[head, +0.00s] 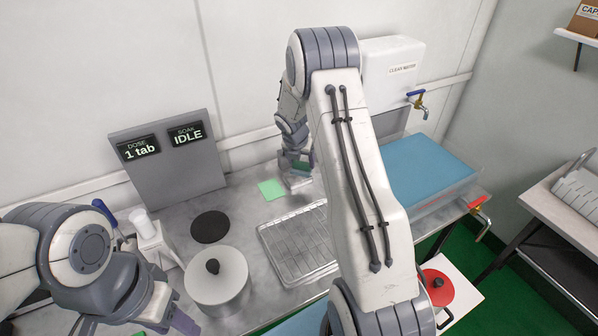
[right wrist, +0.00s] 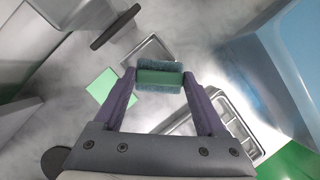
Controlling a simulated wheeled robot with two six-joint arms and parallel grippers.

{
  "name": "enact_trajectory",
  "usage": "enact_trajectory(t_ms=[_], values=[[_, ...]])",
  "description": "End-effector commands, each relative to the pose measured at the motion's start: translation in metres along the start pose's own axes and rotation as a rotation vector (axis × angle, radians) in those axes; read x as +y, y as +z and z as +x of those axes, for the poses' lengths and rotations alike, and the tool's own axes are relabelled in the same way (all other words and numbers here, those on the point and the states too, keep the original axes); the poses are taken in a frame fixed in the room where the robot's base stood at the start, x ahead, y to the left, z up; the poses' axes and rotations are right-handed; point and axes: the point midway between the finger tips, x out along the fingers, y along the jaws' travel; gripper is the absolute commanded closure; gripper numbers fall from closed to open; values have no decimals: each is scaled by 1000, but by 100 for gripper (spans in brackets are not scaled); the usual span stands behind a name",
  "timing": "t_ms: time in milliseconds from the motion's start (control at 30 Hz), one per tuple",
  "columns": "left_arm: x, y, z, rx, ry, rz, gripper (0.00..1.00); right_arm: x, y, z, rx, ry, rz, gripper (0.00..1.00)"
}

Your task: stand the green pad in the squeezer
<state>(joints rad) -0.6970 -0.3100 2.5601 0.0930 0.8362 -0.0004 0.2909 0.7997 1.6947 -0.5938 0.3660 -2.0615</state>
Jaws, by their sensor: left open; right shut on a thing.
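The green pad (right wrist: 160,78) is a teal block with a brighter green band. My right gripper (right wrist: 159,83) is shut on it, one finger at each end, and it also shows small in the head view (head: 301,167). A shallow metal tray-like part (right wrist: 149,52) lies below and beyond the pad, with a dark disc on a rod (right wrist: 116,27) beside it. These may be the squeezer, but I cannot tell for sure. The pad looks above the tray; any contact is unclear. My left gripper (head: 135,322) is open at the lower left, partly cut off by the frame.
A light green square (head: 272,189) lies flat on the counter near the right gripper. A wire rack tray (head: 297,243), a lidded pot (head: 217,278) and a dark round mat (head: 210,227) stand in front. A blue-topped tub (head: 425,165) is at right. A display reads IDLE (head: 170,150).

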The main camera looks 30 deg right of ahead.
Motion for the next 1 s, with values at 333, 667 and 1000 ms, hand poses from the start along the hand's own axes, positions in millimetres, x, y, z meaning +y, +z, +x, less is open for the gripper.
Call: enact_trajectory(t_ms=[333, 667, 1000], values=[[-1, 0, 9, 0, 0, 0, 52, 2, -16, 36, 0, 1, -4, 89], [-1, 0, 10, 0, 0, 0, 52, 3, -17, 37, 0, 2, -4, 23], [-1, 0, 8, 0, 0, 0, 52, 3, -16, 35, 0, 2, -4, 0]])
